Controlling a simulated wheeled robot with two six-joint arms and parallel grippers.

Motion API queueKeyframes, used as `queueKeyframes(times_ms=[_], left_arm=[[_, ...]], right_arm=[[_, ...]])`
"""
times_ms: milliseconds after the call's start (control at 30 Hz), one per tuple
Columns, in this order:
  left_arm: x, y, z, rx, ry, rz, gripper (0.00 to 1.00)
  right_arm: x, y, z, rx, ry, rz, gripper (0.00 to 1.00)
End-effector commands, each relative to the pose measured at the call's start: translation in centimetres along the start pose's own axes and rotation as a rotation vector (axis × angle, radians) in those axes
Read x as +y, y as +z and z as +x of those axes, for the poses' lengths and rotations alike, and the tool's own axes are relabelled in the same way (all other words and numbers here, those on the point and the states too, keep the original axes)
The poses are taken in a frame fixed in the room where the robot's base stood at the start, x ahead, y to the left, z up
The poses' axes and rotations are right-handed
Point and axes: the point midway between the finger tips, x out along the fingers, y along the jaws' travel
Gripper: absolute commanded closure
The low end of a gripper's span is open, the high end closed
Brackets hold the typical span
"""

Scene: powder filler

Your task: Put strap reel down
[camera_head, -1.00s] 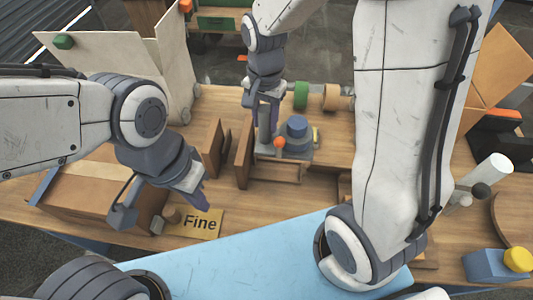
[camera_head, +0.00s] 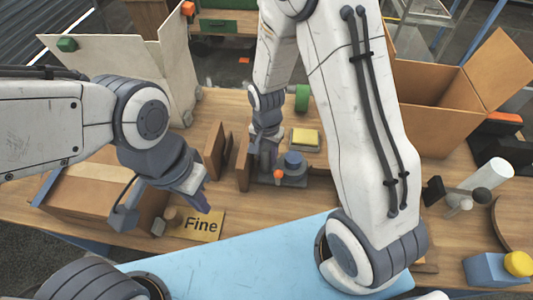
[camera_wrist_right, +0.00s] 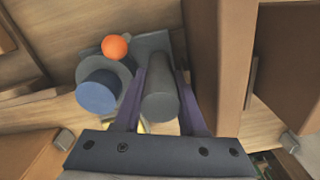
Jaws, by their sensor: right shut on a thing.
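The strap reel appears to be the grey fixture (camera_head: 294,175) with a blue round top and an orange ball. The right wrist view shows its blue cylinder (camera_wrist_right: 98,92), orange ball (camera_wrist_right: 115,47) and grey post (camera_wrist_right: 160,98). My right gripper (camera_head: 266,158) points down at its left side. In the wrist view its two purple fingers (camera_wrist_right: 164,85) are shut on the grey post. The fixture looks low over the wooden table; contact with the table is not clear. My left gripper (camera_head: 200,200) hangs near the "Fine" sign; its finger gap is not clear.
Upright brown boards (camera_head: 216,150) stand left of my right gripper. The "Fine" sign (camera_head: 203,224) is at the front left. An open cardboard box (camera_head: 440,105) stands at the right.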

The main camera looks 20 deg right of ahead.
Motion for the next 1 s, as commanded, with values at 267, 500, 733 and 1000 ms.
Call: queueKeyframes(times_ms=[267, 500, 733, 1000], left_arm=[[0.0, 0.0, 0.5, 0.0, 0.0, 0.0, 1.0], [0.0, 0.0, 0.6, 0.0, 0.0, 0.0, 1.0], [0.0, 0.0, 0.6, 0.0, 0.0, 0.0, 1.0], [0.0, 0.0, 0.1, 0.0, 0.0, 0.0, 1.0]], right_arm=[[0.0, 0.0, 0.6, 0.0, 0.0, 0.0, 1.0], [0.0, 0.0, 0.9, 0.0, 0.0, 0.0, 0.3], [-0.1, 0.0, 0.9, 0.001, -0.002, -0.001, 0.3], [-0.2, -0.1, -1.6, 0.006, -0.007, -0.001, 0.3]])
